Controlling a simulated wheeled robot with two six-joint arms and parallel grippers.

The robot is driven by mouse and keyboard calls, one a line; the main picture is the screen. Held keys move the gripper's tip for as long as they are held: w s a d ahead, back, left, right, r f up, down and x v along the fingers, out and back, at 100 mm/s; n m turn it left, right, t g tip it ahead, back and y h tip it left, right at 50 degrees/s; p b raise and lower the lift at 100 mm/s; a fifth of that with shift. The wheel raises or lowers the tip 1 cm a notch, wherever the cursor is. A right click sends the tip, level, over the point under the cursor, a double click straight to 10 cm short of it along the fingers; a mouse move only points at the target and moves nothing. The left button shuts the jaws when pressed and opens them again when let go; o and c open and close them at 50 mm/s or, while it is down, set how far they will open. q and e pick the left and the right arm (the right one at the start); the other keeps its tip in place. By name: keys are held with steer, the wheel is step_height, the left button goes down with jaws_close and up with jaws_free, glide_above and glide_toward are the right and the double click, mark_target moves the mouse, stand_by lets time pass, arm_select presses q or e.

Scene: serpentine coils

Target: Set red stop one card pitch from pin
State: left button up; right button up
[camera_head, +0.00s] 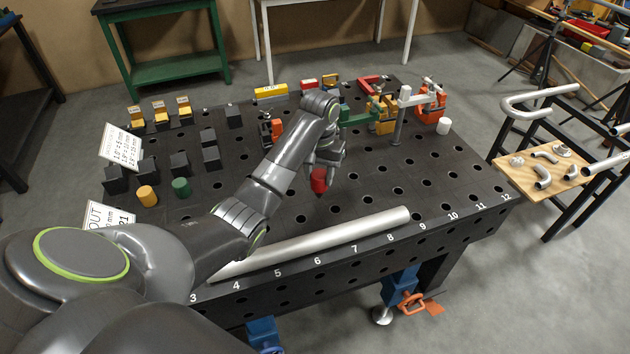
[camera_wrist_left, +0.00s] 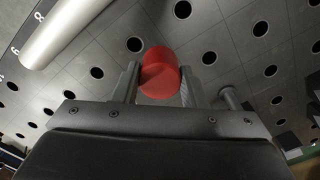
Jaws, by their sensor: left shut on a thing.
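The red stop (camera_head: 319,180) is a short red cylinder, held just above the perforated black table around its middle. My left gripper (camera_head: 323,165) is shut on it and points down. In the left wrist view the red stop (camera_wrist_left: 160,73) sits between the two fingers. A white card with printed lines (camera_head: 121,147) stands at the table's left side, and a second card (camera_head: 108,216) is partly hidden by my arm. I cannot identify the pin. My right gripper is not in view.
A silver tube (camera_head: 325,240) lies along the numbered front edge. Yellow (camera_head: 147,196) and green (camera_head: 181,187) cylinders and black blocks (camera_head: 180,164) stand at the left. Clamps (camera_head: 384,112) and a white cylinder (camera_head: 443,126) stand at the back right.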

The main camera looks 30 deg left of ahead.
arm_select(q)
steer(key=m, duration=0.1)
steer(key=f+m, duration=0.1)
steer(key=m, duration=0.1)
steer(key=shift+s+d+m+p, duration=0.1)
steer(key=shift+s+m+p, duration=0.1)
steer(key=shift+m+p, duration=0.1)
steer(key=shift+s+r+m+p, duration=0.1)
steer(key=shift+m+p, duration=0.3)
steer(key=shift+m, duration=0.5)
steer(key=s+a+f+m+p, duration=0.1)
steer(key=s+m, duration=0.1)
steer(key=m, duration=0.7)
steer(key=s+a+f+m+p, duration=0.1)
steer(key=s+m+p, duration=0.1)
steer(key=m, duration=0.8)
steer(key=shift+s+a+f+m, duration=0.3)
steer(key=shift+s+a+f, duration=0.05)
steer(key=shift+p, duration=0.35)
steer(key=shift+f, duration=0.2)
